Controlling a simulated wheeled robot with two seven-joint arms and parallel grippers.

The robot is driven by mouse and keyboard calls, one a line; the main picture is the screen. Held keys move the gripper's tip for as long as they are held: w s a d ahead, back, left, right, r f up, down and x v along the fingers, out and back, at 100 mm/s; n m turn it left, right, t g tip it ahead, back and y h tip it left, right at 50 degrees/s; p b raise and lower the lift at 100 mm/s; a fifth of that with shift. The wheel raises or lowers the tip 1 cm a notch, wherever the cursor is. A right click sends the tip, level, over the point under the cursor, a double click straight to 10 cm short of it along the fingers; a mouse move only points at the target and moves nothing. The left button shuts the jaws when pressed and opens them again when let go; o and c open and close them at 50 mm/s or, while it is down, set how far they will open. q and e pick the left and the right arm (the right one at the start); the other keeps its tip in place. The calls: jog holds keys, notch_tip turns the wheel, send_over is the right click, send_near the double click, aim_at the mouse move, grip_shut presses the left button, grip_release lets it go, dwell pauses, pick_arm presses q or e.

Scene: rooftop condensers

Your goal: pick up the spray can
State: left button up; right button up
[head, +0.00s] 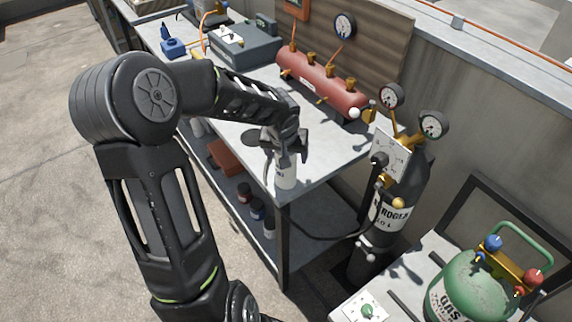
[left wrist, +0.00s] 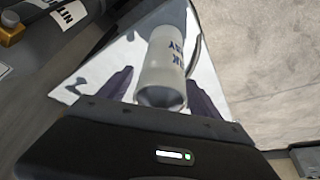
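The spray can (head: 286,172) is a pale cylinder with dark lettering at the near corner of the metal workbench (head: 330,160). My left gripper (head: 284,148) is over its upper part, hiding the top in the head view. In the left wrist view the can (left wrist: 166,58) lies between the two dark fingers of the left gripper (left wrist: 158,80). The fingers stand apart, with a clear gap between the left finger and the can. Whether the right finger touches the can I cannot tell. My right gripper is in neither view.
A red manifold cylinder (head: 322,85) lies along the bench's back. A grey case (head: 240,45) is farther left. A nitrogen bottle (head: 395,200) with gauges stands right of the bench, and a green gas tank (head: 465,285) at lower right. Several bottles are on the lower shelf.

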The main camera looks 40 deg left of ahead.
pick_arm(q)
grip_shut()
dwell(0.6)
